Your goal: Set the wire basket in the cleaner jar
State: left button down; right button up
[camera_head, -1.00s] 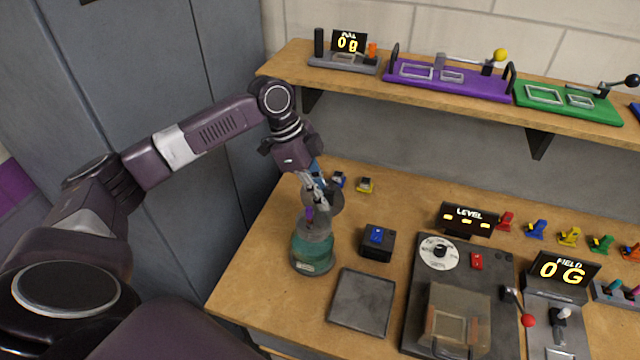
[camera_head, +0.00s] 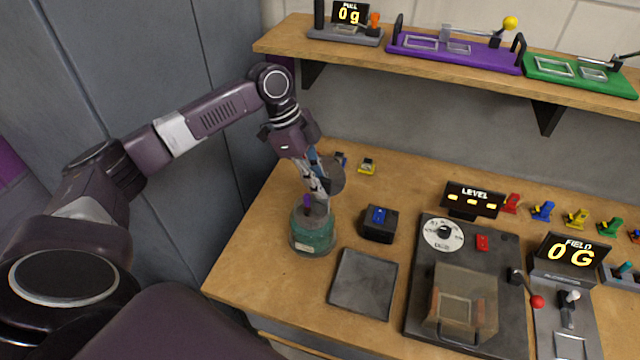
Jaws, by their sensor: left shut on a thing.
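The cleaner jar (camera_head: 313,238) is a squat teal-green jar with a pale label, standing upright on the bench at the left. A grey round disc (camera_head: 331,175), perhaps its lid, shows above and behind the jar, partly covered by my gripper. My left gripper (camera_head: 317,193) points down just over the jar's mouth and is shut. A small purple upright piece (camera_head: 307,203), seemingly the handle of the wire basket, is at its fingertips. The basket's body is hidden, and I cannot tell how deep it sits in the jar. My right gripper is out of view.
A dark flat plate (camera_head: 363,283) and a black box with a blue top (camera_head: 379,223) lie right of the jar. A dial machine with a clear cover (camera_head: 462,303) stands further right. A wooden shelf (camera_head: 385,55) overhangs behind.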

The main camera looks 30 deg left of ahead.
pick_arm(q)
jog(key=b, duration=0.1)
send_over(320, 217)
jog(key=shift+f, duration=2.4)
jog(key=shift+f+b, duration=0.75)
jog(key=shift+f, duration=1.4)
jog(key=c, duration=1.9)
grip_release()
